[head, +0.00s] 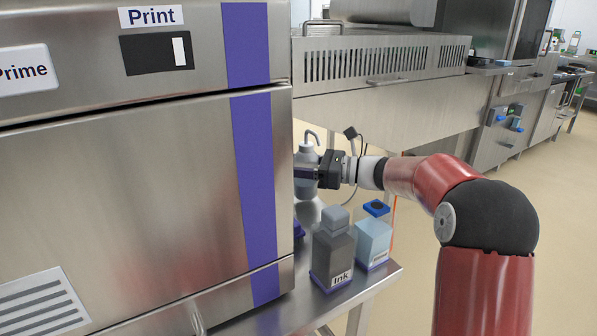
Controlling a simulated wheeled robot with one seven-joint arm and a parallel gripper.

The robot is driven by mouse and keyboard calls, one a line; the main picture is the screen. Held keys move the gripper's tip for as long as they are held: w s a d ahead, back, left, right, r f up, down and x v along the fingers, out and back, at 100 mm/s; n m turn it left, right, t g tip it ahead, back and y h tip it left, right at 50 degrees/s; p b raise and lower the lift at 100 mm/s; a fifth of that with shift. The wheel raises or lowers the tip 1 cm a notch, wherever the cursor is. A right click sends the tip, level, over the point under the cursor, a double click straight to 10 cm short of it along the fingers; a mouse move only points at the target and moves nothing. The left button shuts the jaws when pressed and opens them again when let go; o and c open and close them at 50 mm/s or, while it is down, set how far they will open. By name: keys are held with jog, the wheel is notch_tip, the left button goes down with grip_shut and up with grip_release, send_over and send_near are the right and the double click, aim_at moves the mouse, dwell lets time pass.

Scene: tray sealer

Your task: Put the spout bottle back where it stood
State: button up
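The spout bottle (307,207) is pale grey, with a thin curved spout on top. It is upright beside the right edge of the steel machine, above or on the small steel side table (387,271); I cannot tell whether its base touches. My gripper (306,172) reaches in from the right at the bottle's upper body. The near finger crosses in front of it and the far finger is hidden. It looks closed around the bottle. A purple piece (298,229) shows low beside the bottle, partly hidden by the machine.
A dark grey bottle labelled Ink (333,252) and a light blue bottle with a blue cap (374,240) stand on the table in front of the spout bottle. The large machine (120,190) with a Print panel fills the left. Open floor lies to the right.

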jog(key=shift+f, duration=0.65)
jog(key=shift+f, duration=0.15)
jog(key=o, duration=1.1)
jog(key=shift+d, duration=0.1)
jog(key=d, duration=0.3)
jog(key=s+d, duration=0.1)
jog(key=d, duration=0.3)
jog(key=s+d, duration=0.1)
jog(key=d, duration=0.3)
jog(key=shift+s+d+r, duration=0.2)
jog(key=shift+d, duration=0.05)
